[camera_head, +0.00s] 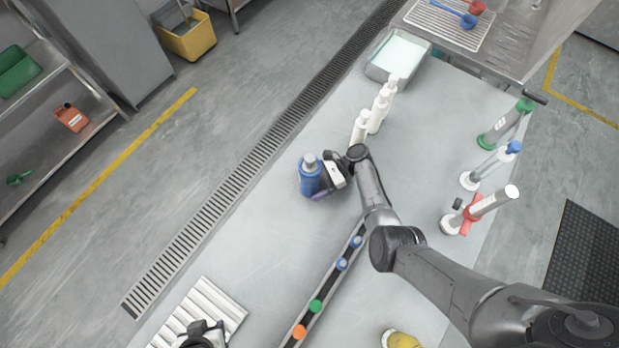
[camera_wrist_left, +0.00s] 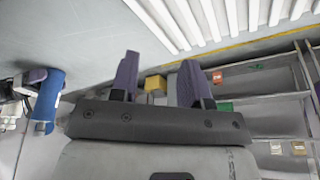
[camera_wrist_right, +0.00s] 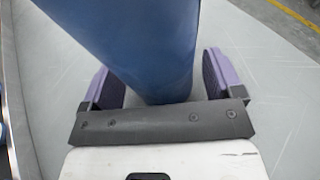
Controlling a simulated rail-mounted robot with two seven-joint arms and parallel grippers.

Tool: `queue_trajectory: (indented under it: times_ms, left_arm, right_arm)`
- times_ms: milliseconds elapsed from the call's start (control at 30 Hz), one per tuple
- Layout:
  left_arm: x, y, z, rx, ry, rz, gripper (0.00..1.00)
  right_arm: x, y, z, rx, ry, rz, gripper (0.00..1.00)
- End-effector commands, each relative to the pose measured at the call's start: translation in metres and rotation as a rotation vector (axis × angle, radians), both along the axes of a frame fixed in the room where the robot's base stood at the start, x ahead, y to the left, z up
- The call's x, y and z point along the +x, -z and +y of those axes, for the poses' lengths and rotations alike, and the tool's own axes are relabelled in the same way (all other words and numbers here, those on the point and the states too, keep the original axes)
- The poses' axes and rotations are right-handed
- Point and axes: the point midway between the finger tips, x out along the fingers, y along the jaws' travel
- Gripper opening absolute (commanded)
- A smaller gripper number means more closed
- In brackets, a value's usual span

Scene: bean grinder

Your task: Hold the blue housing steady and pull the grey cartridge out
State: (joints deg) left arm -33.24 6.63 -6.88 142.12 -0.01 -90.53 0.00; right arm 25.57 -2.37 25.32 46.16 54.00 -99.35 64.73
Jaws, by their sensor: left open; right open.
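The blue housing (camera_head: 309,181) stands on the table near the centre of the head view. The grey top of the cartridge (camera_head: 310,159) shows above it. My right gripper (camera_head: 319,194) is at the housing's lower side. In the right wrist view, the housing (camera_wrist_right: 150,45) lies between the spread purple fingers (camera_wrist_right: 165,80), with a visible gap on the right; contact on the left is unclear. My left gripper (camera_wrist_left: 157,75) is open and empty, low in the head view by the ribbed rack. The left wrist view also shows the housing (camera_wrist_left: 48,95) at its left edge.
White bottles (camera_head: 375,112) stand behind the housing, near a tray (camera_head: 398,57). Tubes on round bases (camera_head: 482,203) stand on the right. A dark strip with coloured caps (camera_head: 329,290) and a white ribbed rack (camera_head: 215,305) lie in front. The table between rack and housing is clear.

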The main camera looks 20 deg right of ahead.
Motion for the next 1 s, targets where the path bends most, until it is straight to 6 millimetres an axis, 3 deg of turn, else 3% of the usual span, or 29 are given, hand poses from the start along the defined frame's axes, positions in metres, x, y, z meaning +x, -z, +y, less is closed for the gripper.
queue_trajectory:
  times_ms: [200,533,733,1000]
  left_arm:
    - [-0.0001,0.0002,0.0025,0.008,0.006,0.0,0.43]
    - [-0.0001,0.0003,0.0029,0.01,0.006,0.001,0.43]
    - [-0.0002,0.0003,0.0016,0.005,0.004,0.0,0.61]
    - [0.0019,0.0015,-0.0012,0.006,0.012,-0.003,0.61]
  right_arm:
    - [0.0001,0.0001,0.0002,0.0,0.0,0.0,0.86]
    - [0.0001,0.0001,-0.0001,0.0,0.0,0.0,0.55]
    - [0.0,0.0,-0.0002,0.0,0.0,0.0,0.54]
    - [0.0001,0.0001,-0.0003,0.0,0.0,0.0,0.54]
